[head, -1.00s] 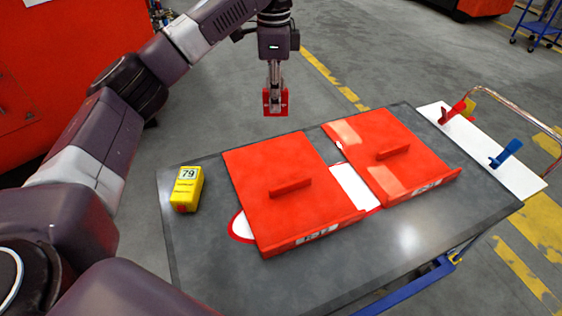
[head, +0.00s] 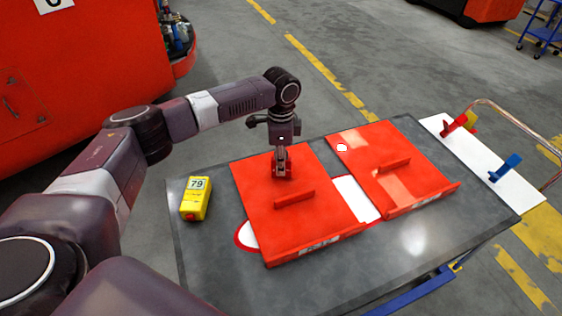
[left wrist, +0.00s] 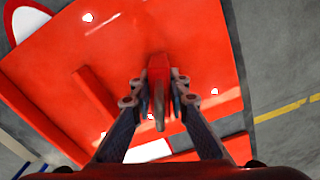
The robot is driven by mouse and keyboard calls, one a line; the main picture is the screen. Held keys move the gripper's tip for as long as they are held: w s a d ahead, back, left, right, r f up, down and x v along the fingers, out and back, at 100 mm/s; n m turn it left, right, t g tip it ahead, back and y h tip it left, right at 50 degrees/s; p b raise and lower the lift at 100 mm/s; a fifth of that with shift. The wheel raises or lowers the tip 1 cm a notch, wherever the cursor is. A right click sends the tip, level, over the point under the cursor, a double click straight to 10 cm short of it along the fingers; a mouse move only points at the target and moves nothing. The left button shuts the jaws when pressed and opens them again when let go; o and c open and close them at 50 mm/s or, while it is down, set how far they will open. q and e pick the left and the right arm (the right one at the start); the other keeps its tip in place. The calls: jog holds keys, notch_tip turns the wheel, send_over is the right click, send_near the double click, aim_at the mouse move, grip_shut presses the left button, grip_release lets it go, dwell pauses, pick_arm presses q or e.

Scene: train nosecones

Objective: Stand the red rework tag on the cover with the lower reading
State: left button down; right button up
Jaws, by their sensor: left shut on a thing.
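My left gripper (head: 281,174) is shut on the red rework tag and is low over the far part of the left red cover (head: 255,208). The tag (left wrist: 158,70) shows between the fingers in the left wrist view; red on red, I cannot tell whether it touches the cover. The left cover has a raised red handle bar (head: 294,198). The right red cover (head: 425,173) has pale patches and its own bar. A yellow gauge (head: 195,203) reading 79 stands left of the left cover. My right gripper is not in view.
The covers lie on a dark cart top (head: 222,262). A white sheet (head: 352,193) shows between the covers. The cart's near left is clear.

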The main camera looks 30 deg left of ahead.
pick_arm(q)
jog(key=shift+f, duration=0.15)
jog(key=c, duration=1.8)
grip_release()
jog(key=shift+c, duration=0.2)
notch_tip(320, 180, up, 11)
jog(key=b, duration=0.4)
jog(key=shift+d, duration=0.1)
jog(key=shift+r, duration=0.65)
